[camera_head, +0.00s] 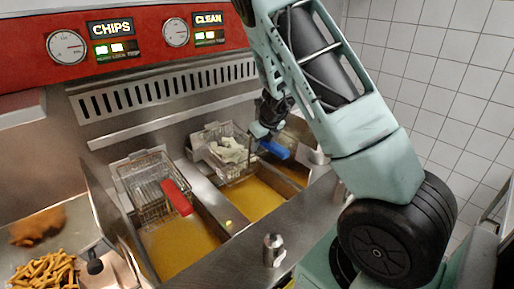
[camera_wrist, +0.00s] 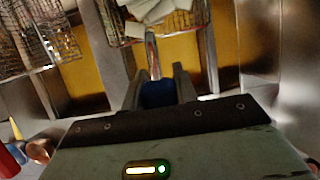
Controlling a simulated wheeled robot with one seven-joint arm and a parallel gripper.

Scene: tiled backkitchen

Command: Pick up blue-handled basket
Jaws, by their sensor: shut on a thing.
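The blue-handled basket (camera_head: 213,139) is a wire fryer basket with pale pieces (camera_head: 230,150) in it, in the middle of the head view. It sits at the back of the middle oil vat, and its blue handle (camera_head: 275,150) points toward the front right. My gripper (camera_head: 265,130) is at the handle, partly hidden by my arm. In the wrist view, the two fingers of my gripper (camera_wrist: 160,88) are shut on the blue handle (camera_wrist: 157,94). The basket (camera_wrist: 122,32) with its pale pieces shows beyond them at the top.
A red-handled wire basket (camera_head: 150,190) stands over the left vat, close by. Yellow oil (camera_head: 255,199) lies below. A metal shaker (camera_head: 274,250) stands on the front ledge. Fries (camera_head: 45,270) lie at the lower left. The red control panel (camera_head: 130,40) runs along the back.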

